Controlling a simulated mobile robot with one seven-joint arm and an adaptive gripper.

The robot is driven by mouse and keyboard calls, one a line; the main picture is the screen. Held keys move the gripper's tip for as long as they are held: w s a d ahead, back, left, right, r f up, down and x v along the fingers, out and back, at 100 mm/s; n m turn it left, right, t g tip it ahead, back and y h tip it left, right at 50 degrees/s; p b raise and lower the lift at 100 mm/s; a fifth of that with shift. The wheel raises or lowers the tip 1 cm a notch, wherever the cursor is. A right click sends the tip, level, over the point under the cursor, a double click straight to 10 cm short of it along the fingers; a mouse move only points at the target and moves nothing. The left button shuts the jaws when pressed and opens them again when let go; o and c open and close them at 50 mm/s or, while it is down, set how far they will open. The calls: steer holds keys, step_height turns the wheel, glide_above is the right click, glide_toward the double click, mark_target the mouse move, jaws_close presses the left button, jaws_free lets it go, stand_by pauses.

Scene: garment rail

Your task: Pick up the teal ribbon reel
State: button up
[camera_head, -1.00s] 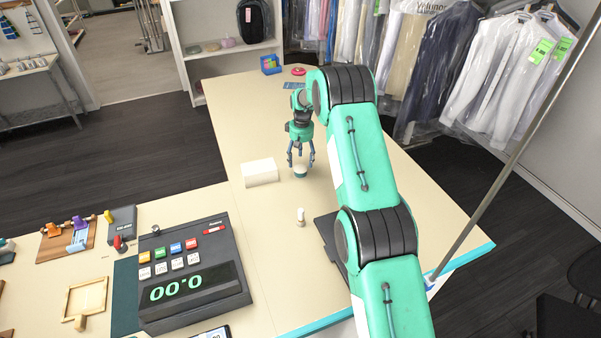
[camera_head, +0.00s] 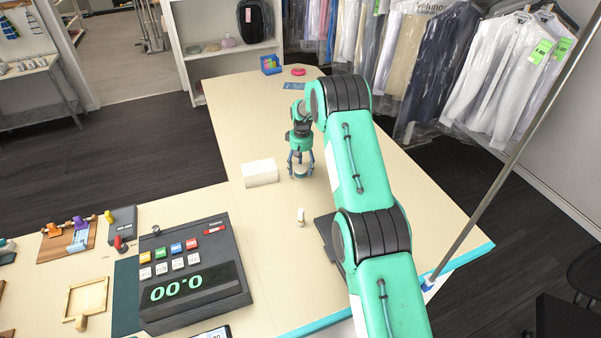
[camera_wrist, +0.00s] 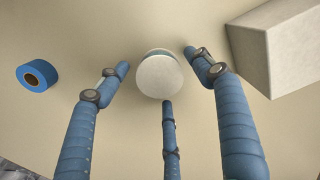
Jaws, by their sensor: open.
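The teal ribbon reel (camera_wrist: 158,80) has a pale round face and a teal band at its edge. It lies on the cream table, between the fingertips of my gripper (camera_wrist: 162,72) in the wrist view. My gripper has three blue fingers, spread open around the reel, with gaps visible at both sides. The lower finger's tip is close to the reel's near edge; I cannot tell whether it touches. In the head view my gripper (camera_head: 300,174) points down at the table and its fingers largely hide the reel.
A cream block (camera_head: 260,172) stands close beside my gripper. A blue roll (camera_wrist: 37,75) lies on the other side in the wrist view. Table beyond my gripper is mostly clear.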

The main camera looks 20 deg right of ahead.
steer(key=shift+f, duration=0.65)
steer(key=shift+c, duration=0.2)
steer(key=c, duration=1.1)
